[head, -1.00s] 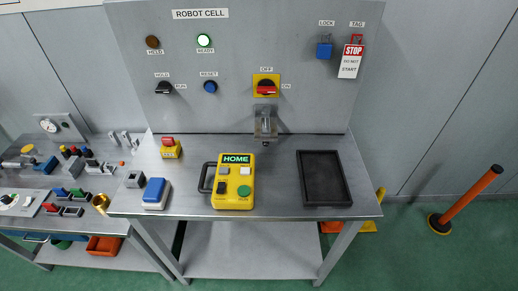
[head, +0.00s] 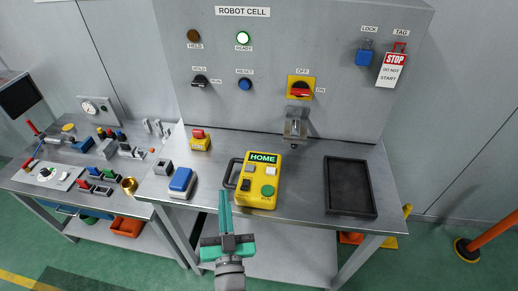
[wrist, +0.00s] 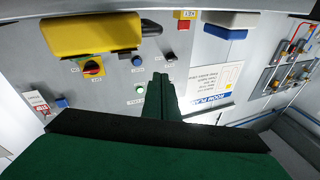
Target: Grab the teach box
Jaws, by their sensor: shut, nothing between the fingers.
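The yellow teach box (head: 258,182) lies on the metal bench. It has a lit HOME screen, several buttons and a dark handle (head: 232,173) on its left side. My gripper (head: 225,194) is in front of the bench, with its green fingers together and empty. In the head view its tips show just below and left of the box's handle, with no clear sign of contact. In the wrist view the teach box (wrist: 92,36) is at the upper left, its handle toward the right, and my closed fingers (wrist: 160,78) point up the middle.
A panel with switches and a STOP tag (head: 391,68) rises behind. Bare bench separates box and tray.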

